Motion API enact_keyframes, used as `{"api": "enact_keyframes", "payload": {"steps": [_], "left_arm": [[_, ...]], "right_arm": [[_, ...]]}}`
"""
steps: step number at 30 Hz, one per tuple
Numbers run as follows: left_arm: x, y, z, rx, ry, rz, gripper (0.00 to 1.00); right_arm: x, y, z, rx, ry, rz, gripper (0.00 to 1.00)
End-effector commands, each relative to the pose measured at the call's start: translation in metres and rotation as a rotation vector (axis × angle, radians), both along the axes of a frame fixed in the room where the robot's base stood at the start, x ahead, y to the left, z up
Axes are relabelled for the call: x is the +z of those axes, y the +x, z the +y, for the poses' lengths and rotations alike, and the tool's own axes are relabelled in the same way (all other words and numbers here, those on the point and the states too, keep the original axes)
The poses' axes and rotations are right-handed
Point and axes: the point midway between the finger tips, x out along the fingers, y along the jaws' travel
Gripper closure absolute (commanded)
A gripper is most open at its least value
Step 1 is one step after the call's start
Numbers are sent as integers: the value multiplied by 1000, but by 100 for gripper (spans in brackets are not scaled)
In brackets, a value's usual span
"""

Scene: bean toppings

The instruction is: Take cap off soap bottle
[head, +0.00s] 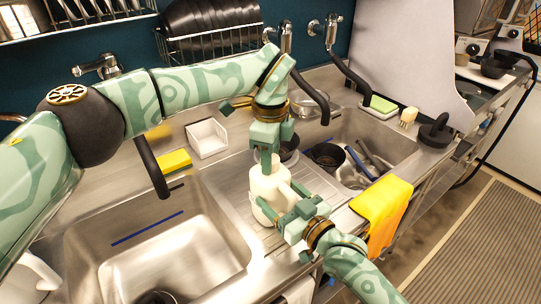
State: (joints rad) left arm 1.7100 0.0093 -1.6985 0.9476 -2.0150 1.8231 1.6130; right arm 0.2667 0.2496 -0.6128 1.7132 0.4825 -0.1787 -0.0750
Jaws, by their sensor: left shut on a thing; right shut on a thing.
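A cream soap bottle (268,190) stands upright on the ribbed steel drainboard between the two sinks. My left gripper (268,158) comes down from above and is shut at the top of the bottle, where the cap is. The cap is mostly hidden by the fingers, and I cannot tell whether it is still seated on the neck. My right gripper (284,208) reaches in from the lower right and is shut on the bottle's lower body.
The right sink (375,140) holds dark pans. A white tray (207,139) and yellow sponge (175,161) sit behind. A yellow towel (383,215) hangs over the front edge.

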Motion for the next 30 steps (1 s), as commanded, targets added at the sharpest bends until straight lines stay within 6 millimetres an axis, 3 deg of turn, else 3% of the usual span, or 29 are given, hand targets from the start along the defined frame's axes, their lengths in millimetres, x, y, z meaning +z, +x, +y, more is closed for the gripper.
{"api": "enact_keyframes", "payload": {"steps": [15, 30], "left_arm": [[2, 1, 0, 1, 0, -3, 90], [19, 1, 0, 0, 0, -4, 90]], "right_arm": [[1, 0, 0, 1, 3, -2, 89], [1, 0, 0, 0, 2, -1, 89]]}}
